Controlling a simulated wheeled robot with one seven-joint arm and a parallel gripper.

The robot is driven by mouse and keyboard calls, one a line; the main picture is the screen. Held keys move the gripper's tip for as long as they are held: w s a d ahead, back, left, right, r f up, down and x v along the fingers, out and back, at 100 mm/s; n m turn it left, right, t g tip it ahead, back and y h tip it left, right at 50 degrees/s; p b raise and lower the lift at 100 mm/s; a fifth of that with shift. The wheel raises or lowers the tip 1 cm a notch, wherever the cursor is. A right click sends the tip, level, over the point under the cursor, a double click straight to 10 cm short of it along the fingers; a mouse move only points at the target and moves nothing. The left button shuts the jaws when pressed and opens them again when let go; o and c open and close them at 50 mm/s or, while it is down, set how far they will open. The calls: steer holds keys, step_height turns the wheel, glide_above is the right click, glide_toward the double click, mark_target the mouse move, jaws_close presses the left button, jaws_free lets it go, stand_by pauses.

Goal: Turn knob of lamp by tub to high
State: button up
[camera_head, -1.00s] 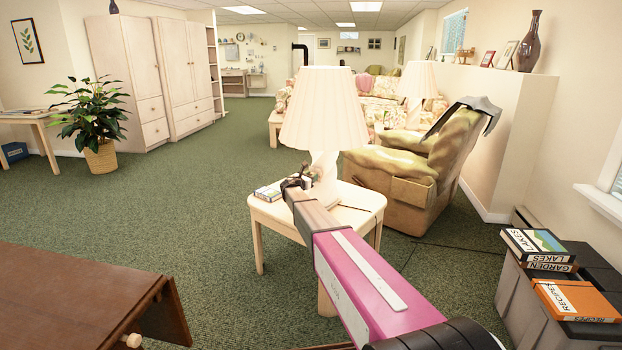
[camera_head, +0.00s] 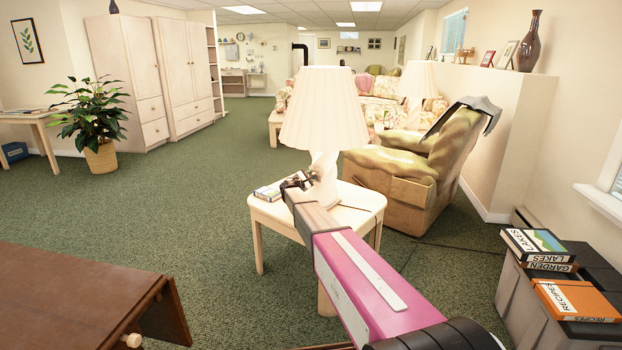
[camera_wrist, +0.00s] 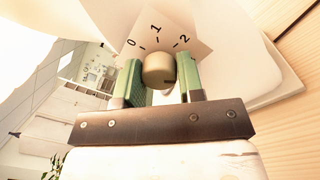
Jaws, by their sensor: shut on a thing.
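The near lamp (camera_head: 325,115) has a pleated cream shade and a twisted white base, and stands on a small pale wooden table (camera_head: 352,219). My gripper (camera_head: 302,180) is at the left side of the lamp's base. In the wrist view, its two green fingers are shut on a round tan knob (camera_wrist: 158,70), one on each side. A pale dial plate (camera_wrist: 172,32) behind the knob reads 0, 1 and 2, with tick marks. I cannot tell which mark the knob points to.
A small box (camera_head: 267,193) lies on the table left of the lamp. A green armchair (camera_head: 405,172) and a second lamp (camera_head: 416,80) are behind. Grey tubs (camera_head: 518,291) with books stand at the right. A brown table (camera_head: 75,300) is at the front left.

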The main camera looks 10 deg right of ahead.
steer(key=shift+m, duration=0.3)
steer(key=o, duration=0.9)
steer(key=shift+s+a, duration=0.1)
steer(key=v, duration=1)
steer(key=shift+s+a, duration=0.2)
